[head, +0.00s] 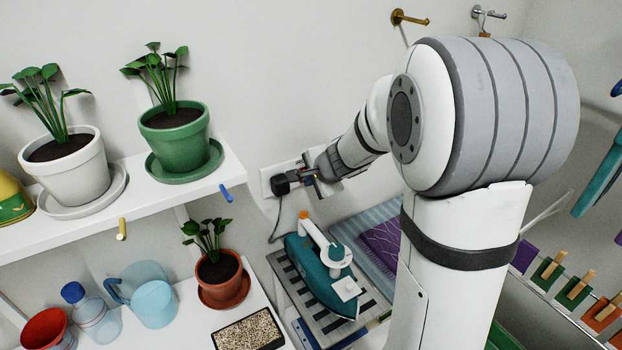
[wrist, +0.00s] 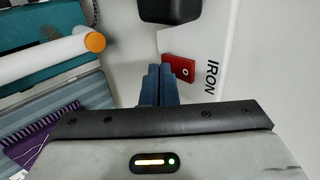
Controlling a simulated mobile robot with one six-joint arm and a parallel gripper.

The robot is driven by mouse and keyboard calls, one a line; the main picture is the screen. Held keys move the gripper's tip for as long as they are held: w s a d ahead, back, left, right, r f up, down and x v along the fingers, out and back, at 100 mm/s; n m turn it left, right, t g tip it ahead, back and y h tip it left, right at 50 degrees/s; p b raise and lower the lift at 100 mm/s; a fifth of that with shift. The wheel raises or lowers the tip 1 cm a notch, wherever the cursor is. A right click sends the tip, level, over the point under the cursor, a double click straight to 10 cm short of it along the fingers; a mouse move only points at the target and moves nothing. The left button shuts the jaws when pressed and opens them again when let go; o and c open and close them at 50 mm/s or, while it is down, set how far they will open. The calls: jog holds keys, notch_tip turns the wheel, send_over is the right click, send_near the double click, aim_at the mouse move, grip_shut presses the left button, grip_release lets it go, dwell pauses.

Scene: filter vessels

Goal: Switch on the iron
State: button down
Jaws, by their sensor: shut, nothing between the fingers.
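The teal iron (head: 322,282) rests on a striped board at the lower middle of the head view; a teal part of it also shows in the wrist view (wrist: 32,28). A white wall plate (wrist: 205,45) marked IRON carries a small red switch (wrist: 181,69) with a pale mark. A black plug (head: 282,185) sits in the plate, and it shows at the top of the wrist view (wrist: 170,8). My gripper (wrist: 159,70) is shut and empty, its blue fingertips at the switch's left edge. I cannot tell whether they touch it. In the head view my arm hides the switch.
A shelf (head: 150,205) with potted plants stands left of the plate. A terracotta pot (head: 222,280) and a tray of grain (head: 250,332) sit below. A dark cord (head: 277,225) hangs from the plug. Purple cloth (head: 383,240) lies right of the iron.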

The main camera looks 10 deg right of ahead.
jog(key=shift+w+r+b, duration=0.15)
jog(key=shift+r+b, duration=0.15)
jog(key=shift+r, duration=0.5)
dwell(0.5)
jog(key=s+f+v, duration=0.2)
jog(key=v, duration=1.1)
jog(key=shift+d, duration=0.3)
jog(key=shift+r, duration=0.1)
